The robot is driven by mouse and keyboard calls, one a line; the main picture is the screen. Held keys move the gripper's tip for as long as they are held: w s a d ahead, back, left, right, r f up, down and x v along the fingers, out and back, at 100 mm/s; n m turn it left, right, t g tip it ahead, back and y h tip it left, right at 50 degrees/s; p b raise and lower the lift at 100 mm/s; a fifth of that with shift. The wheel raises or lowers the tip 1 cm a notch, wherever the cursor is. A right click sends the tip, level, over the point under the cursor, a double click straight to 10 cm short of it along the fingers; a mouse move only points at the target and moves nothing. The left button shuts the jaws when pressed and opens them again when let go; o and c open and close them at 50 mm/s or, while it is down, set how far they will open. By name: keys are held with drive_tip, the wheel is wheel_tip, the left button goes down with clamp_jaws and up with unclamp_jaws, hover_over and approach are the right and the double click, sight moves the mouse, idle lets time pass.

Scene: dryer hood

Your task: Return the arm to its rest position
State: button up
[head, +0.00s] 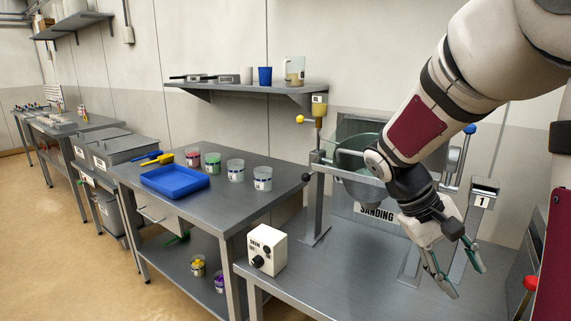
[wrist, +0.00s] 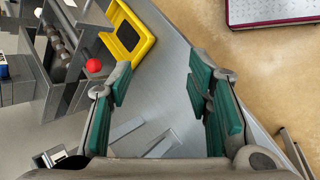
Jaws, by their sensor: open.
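My gripper (head: 457,279) hangs at the end of my arm in the right half of the head view, in front of the sanding station. Its fingers point down over the grey metal table (head: 330,290). In the wrist view my gripper (wrist: 165,98) shows two green-padded fingers spread wide apart. Nothing is between them. My arm reaches down from the upper right of the head view and covers part of the metal drum (head: 358,190) and its frame.
A white control box (head: 267,249) stands at the table's left corner. A post marked 1 (head: 484,193) stands close behind my gripper. A blue tray (head: 175,181) and several cups sit on the left table. The wrist view shows a yellow-framed device (wrist: 128,36) and a red knob (wrist: 94,65).

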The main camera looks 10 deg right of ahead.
drive_tip(key=s+a+r+n+t+y+p, duration=0.1)
drive_tip(key=s+a+r+t+y+p, duration=0.1)
drive_tip(key=a, duration=0.8)
drive_tip(key=s+a+r+n+t+y+p, duration=0.1)
drive_tip(key=s+a+r+t+y, duration=0.2)
drive_tip(key=s+a+r+t, duration=0.3)
drive_tip(key=s+a, duration=0.2)
drive_tip(key=a, duration=0.2)
drive_tip(key=shift+a+r+t+y+p, duration=0.15)
drive_tip(key=shift+r+t+y+p, duration=0.15)
drive_tip(key=shift+t+y+p, duration=0.1)
